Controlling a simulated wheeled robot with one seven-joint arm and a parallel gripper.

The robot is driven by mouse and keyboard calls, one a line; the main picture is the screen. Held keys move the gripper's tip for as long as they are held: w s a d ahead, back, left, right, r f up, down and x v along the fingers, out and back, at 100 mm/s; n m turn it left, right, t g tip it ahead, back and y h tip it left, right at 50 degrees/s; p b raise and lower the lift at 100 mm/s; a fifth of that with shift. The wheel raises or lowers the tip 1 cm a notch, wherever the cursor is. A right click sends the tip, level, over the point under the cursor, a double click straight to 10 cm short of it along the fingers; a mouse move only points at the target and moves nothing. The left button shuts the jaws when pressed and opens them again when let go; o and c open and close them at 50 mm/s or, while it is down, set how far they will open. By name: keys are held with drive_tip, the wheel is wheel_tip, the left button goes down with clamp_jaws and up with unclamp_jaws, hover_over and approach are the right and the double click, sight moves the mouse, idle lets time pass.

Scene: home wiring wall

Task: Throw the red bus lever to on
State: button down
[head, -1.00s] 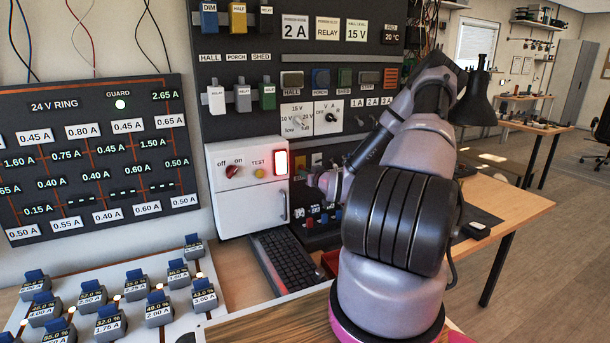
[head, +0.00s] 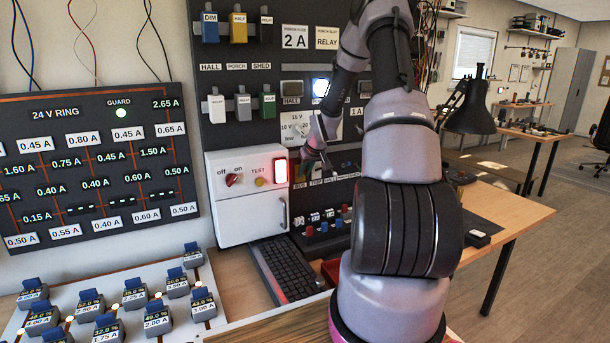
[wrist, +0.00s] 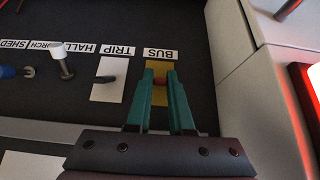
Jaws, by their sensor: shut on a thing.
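That view shows the labels upside down. My gripper (wrist: 160,76) has its two green fingers on either side of the lever, shut on it. The fingers hide most of the lever, so its exact tilt is hard to tell. In the head view my gripper (head: 303,164) is at the left end of the lever row, just right of the white box, and the lever itself is not clear.
The white box (head: 241,212) with a red lit panel (head: 280,171) stands close beside the lever. The TRIP plate (wrist: 109,80) and a white-capped lever (wrist: 61,57) are neighbours. A keyboard (head: 285,270) lies below on the bench.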

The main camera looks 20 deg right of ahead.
drive_tip(key=shift+w+r+g, duration=0.1)
drive_tip(key=shift+r+g, duration=0.05)
drive_tip(key=shift+g, duration=0.35)
drive_tip(key=c, duration=0.8)
unclamp_jaws()
drive_tip(key=shift+r, duration=0.1)
drive_tip(key=v, duration=1)
drive_tip(key=shift+s+r, duration=0.2)
